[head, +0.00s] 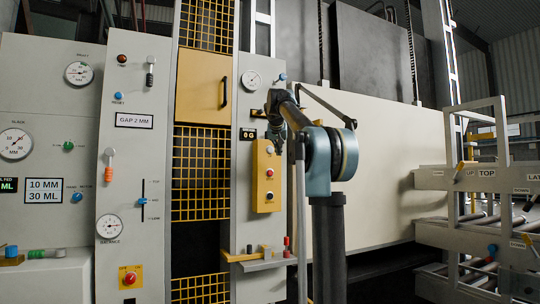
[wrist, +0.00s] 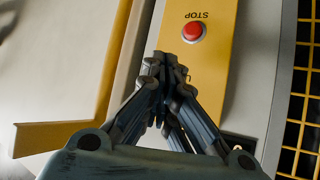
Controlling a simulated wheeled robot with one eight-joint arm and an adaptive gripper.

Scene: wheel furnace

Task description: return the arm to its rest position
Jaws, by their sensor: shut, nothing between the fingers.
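My gripper (wrist: 168,78) is shut and empty in the wrist view, its fingertips together in front of a yellow control box (wrist: 210,75). A red button (wrist: 193,31) marked STOP, upside down in this view, lies beyond the fingertips; I see a gap in the picture between them, but cannot tell the depth. In the head view my arm reaches from the middle toward the grey panel, with its end near the top of the yellow box (head: 260,200). My fingers are hard to make out there.
Left of the arm are a yellow mesh door (head: 201,190), gauges and levers on grey panels (head: 130,70). A small ledge (head: 262,265) with tools sits below the box. A large pale panel (head: 400,150) stands behind my arm. A roller rack (head: 480,190) is at the right.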

